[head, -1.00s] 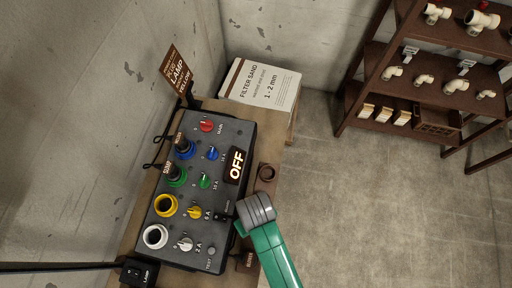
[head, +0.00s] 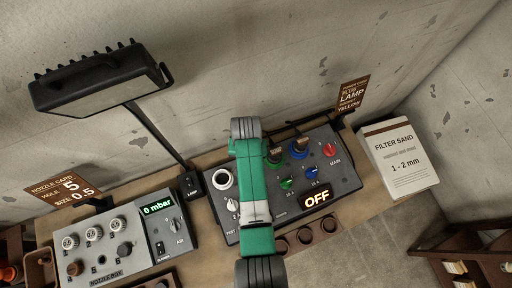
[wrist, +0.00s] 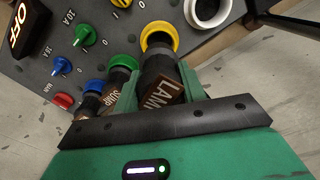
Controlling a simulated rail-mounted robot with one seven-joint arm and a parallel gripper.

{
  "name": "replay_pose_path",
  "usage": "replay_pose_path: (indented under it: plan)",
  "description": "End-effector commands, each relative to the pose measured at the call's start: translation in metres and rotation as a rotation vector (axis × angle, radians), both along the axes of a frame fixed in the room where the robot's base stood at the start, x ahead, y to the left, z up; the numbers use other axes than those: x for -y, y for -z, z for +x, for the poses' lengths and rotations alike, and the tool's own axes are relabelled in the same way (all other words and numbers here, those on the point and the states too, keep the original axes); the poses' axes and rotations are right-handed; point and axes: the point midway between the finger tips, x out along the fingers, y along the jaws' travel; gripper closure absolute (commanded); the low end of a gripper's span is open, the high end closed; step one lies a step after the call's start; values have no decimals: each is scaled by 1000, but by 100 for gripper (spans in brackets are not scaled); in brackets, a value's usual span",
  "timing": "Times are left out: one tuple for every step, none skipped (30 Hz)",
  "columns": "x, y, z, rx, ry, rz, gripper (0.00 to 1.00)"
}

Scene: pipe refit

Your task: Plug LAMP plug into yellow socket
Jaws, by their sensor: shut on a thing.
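In the wrist view my gripper (wrist: 162,82) is shut on the black LAMP plug (wrist: 154,66), with a green finger on each side. The plug's front end is at the mouth of the yellow socket (wrist: 174,29). I cannot tell how deep it sits. The yellow ring shows around and beyond the plug's end. In the head view my arm covers the yellow socket, the plug and my gripper.
The white socket (head: 222,179) is empty, beside the yellow one. Plugs stand in the green socket (wrist: 126,62) and blue socket (wrist: 94,86). The display (head: 317,200) reads OFF. A lamp (head: 98,82) and a nozzle box (head: 92,250) are at left.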

Motion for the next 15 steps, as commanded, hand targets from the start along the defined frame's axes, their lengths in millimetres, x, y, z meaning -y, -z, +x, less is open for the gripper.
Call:
replay_pose_path:
  plan:
    - [0, 0, 1, 0, 1, 0, 87]
    - [0, 0, 1, 0, 1, 0, 87]
    - [0, 1, 1, 0, 1, 0, 87]
    - [0, 2, 0, 0, 1, 0, 87]
    - [0, 3, 0, 0, 1, 0, 87]
    - [0, 6, 0, 0, 1, 0, 87]
    - [0, 8, 0, 0, 0, 0, 87]
    - [0, 10, 0, 0, 0, 0, 87]
    - [0, 14, 0, 0, 0, 0, 87]
    - [0, 17, 0, 0, 0, 0, 87]
    - [0, 20, 0, 0, 0, 0, 87]
    - [0, 24, 0, 0, 0, 0, 87]
    - [0, 27, 0, 0, 0, 0, 87]
    - [0, 29, 0, 0, 0, 0, 87]
    - [0, 32, 0, 0, 0, 0, 87]
